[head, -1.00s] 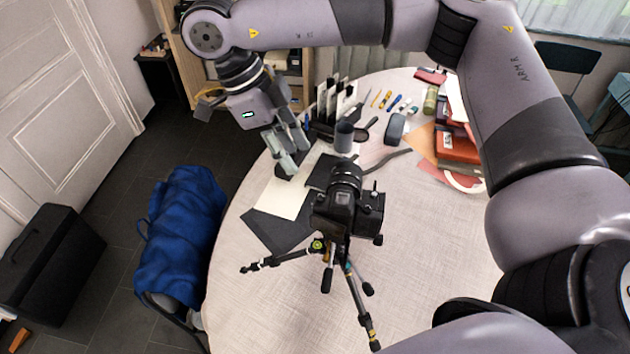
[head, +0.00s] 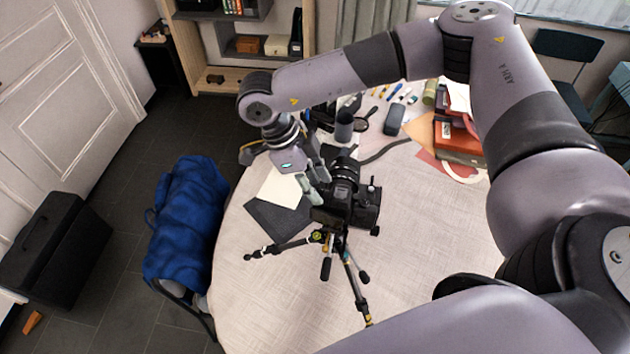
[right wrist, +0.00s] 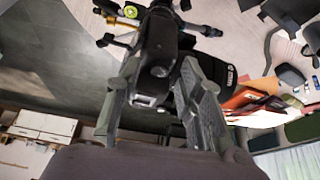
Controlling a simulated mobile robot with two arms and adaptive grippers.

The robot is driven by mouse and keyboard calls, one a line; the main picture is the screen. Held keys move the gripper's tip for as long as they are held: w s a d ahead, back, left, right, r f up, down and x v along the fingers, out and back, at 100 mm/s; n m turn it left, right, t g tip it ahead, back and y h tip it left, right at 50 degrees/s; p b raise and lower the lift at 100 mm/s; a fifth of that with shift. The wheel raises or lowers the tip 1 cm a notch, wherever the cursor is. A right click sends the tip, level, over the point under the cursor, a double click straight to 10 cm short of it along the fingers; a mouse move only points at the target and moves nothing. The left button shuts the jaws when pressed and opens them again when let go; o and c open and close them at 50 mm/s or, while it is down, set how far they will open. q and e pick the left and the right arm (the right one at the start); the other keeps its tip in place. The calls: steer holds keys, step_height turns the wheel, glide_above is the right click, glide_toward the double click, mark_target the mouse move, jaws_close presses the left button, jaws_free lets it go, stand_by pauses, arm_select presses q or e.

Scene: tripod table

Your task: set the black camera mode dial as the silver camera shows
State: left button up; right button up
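The black camera (head: 343,203) stands on a small tripod (head: 333,243) on the round table, its lens pointing away toward the back of the table. My right gripper (head: 316,188) is close to the camera's left side, with its fingers apart. In the right wrist view, the open fingers of the right gripper (right wrist: 160,70) are spread to either side of part of the black camera (right wrist: 157,50). I cannot tell whether they touch it. The mode dial cannot be made out clearly. I see no silver camera. My left gripper is out of view.
A cream sheet (head: 281,188) and a dark mat (head: 272,222) lie left of the camera. A dark cylinder (head: 344,127), a magnifier (head: 366,118) and orange-red books (head: 458,147) stand or lie behind. A blue bundle (head: 187,220) is beside the table.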

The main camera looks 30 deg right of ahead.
jaws_close()
steer(key=shift+r, duration=0.1)
stand_by(1.5)
steer(key=shift+o, duration=0.5)
jaws_free()
steer(key=v, duration=1.2)
